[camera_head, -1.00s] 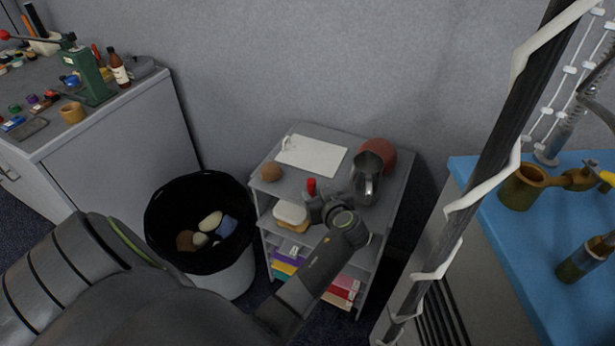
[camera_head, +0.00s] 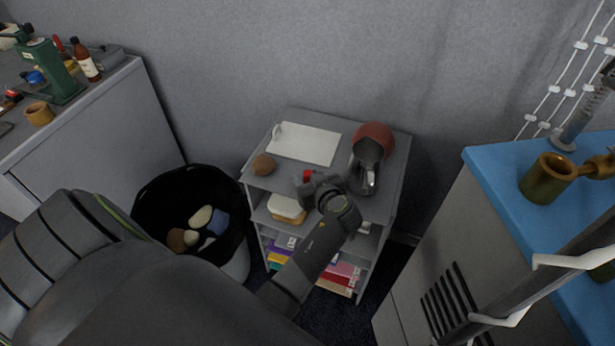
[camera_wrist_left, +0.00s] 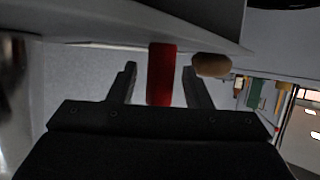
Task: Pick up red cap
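The red cap (camera_head: 308,175) is a small upright red cylinder at the top shelf of the small grey rack. In the left wrist view the red cap (camera_wrist_left: 161,75) stands between the two fingers, with a clear gap to the left finger and a narrow one to the right. My left gripper (camera_head: 309,189) is open around it, reaching in from the front of the rack. Its fingers also show in the left wrist view (camera_wrist_left: 160,88). The cap's lower end is partly hidden by the gripper in the head view. My right gripper is not in view.
On the rack (camera_head: 395,170) are a brown round object (camera_head: 263,165), a white board (camera_head: 305,144), a metal jug (camera_head: 366,165) and a reddish round object (camera_head: 377,133). A black bin (camera_head: 160,190) stands left. A blue-topped cabinet (camera_head: 500,165) and dark pole (camera_head: 560,285) are right.

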